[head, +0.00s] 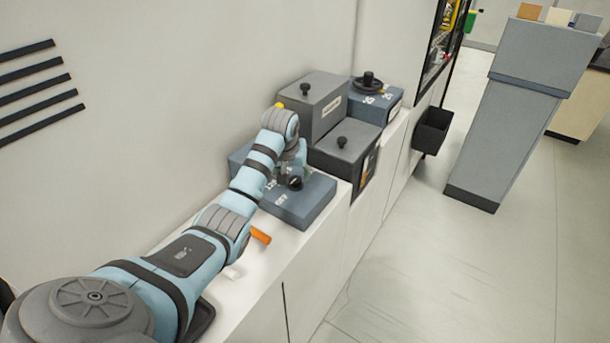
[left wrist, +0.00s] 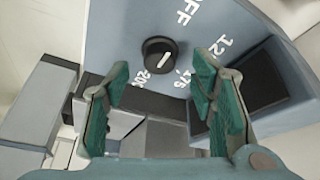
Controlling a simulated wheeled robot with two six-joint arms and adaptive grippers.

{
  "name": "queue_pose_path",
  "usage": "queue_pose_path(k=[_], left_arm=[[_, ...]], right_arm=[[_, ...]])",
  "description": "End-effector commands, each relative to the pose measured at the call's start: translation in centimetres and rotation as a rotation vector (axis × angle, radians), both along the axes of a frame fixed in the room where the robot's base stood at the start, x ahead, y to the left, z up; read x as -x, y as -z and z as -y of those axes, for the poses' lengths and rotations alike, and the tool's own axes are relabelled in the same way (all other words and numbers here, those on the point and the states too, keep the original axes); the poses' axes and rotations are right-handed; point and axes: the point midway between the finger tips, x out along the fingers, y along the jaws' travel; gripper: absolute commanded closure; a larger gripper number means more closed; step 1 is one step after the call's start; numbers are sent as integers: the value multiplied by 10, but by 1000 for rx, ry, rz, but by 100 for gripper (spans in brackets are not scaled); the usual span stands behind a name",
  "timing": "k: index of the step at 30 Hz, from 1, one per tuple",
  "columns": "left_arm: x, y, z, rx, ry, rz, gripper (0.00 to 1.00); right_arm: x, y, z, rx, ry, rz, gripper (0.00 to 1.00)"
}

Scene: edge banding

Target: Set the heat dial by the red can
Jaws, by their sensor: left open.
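The heat dial (left wrist: 160,54) is a round black knob with a white pointer line on a blue-grey box. White markings surround it: OFF, one starting with 12, one like 175, and 200. In the head view the box (head: 312,207) sits on the white counter, with a black knob (head: 295,183) showing. My left gripper (left wrist: 162,70) is open, its green-padded fingers at either side of the dial in the picture, apparently not touching it. In the head view my left gripper (head: 290,170) is over the box, partly hidden. I cannot make out a red can for certain.
Grey boxes with black knobs (head: 342,150) stand just behind. Another blue box (head: 378,104) carries a black handwheel and numbers. An orange cylinder (head: 260,235) lies on the counter (head: 262,275) near my arm. A grey pedestal (head: 515,120) stands on open floor at right.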

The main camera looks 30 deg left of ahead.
Motion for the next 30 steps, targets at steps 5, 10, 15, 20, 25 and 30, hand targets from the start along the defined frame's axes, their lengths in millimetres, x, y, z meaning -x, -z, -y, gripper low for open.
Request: queue_pose_path(k=[5, 10, 15, 20, 25, 30], left_arm=[[4, 26, -15, 0, -19, -2, 49], [4, 31, -17, -1, -22, 0, 49], [4, 30, -17, -1, -22, 0, 57], [4, 30, -17, -1, -22, 0, 83], [4, 30, -17, -1, -22, 1, 97], [4, 30, -17, -1, -17, 1, 97]], right_arm=[[-14, -1, 0, 0, -1, 24, 60], [-16, -1, 0, 0, -1, 28, 60], [-10, -1, 0, 1, -1, 17, 60], [-7, 0, 0, 1, -1, 11, 60], [-9, 0, 1, 1, -1, 15, 60], [-10, 0, 1, 2, -1, 16, 60]])
